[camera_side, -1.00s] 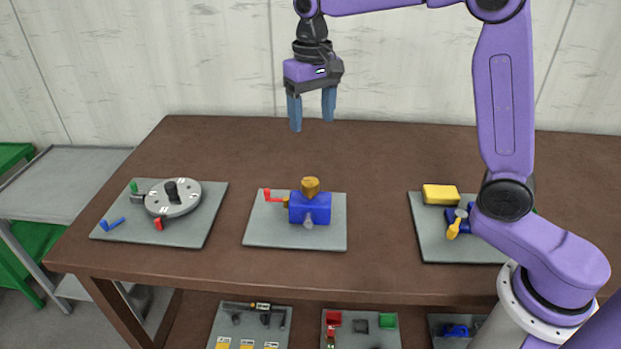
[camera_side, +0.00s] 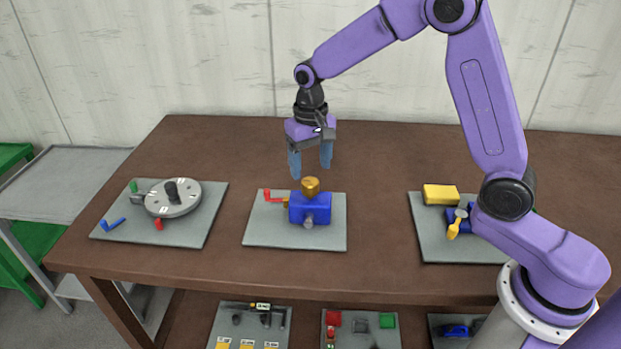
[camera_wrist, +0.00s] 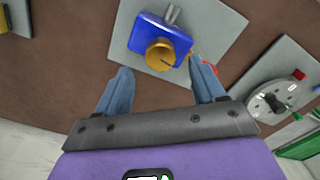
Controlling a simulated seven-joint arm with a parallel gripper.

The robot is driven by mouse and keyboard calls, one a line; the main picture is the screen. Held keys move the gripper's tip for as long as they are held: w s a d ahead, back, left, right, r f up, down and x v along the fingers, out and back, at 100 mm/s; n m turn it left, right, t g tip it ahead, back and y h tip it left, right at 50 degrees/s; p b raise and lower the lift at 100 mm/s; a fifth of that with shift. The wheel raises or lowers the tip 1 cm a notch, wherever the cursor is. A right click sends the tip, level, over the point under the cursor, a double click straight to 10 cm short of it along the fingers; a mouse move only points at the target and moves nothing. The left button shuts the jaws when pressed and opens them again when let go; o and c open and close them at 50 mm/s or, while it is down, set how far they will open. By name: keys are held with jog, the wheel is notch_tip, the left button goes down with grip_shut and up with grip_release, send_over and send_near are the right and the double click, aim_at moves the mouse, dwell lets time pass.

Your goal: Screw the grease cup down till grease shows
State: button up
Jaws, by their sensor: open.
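The grease cup (camera_side: 311,186) is a brass-coloured knob on top of a blue block (camera_side: 310,208), which sits on the middle grey plate (camera_side: 270,233). A grey stub sticks out of the block's front, and a red handle (camera_side: 272,196) is at its left. My gripper (camera_side: 310,170) is open and empty, pointing down just above the cup and apart from it. In the wrist view the cup (camera_wrist: 160,54) shows between and beyond the blue fingers (camera_wrist: 160,88), on the blue block (camera_wrist: 147,38). I cannot see any grease.
A plate with a round grey dial (camera_side: 173,198) lies to the left. A plate with a yellow block (camera_side: 440,194) and a blue part lies to the right, partly behind my arm. The brown table (camera_side: 375,160) is bare between the plates.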

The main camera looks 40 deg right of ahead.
aim_at(311, 182)
jog(key=shift+f, duration=2.35)
jog(key=c, duration=1.1)
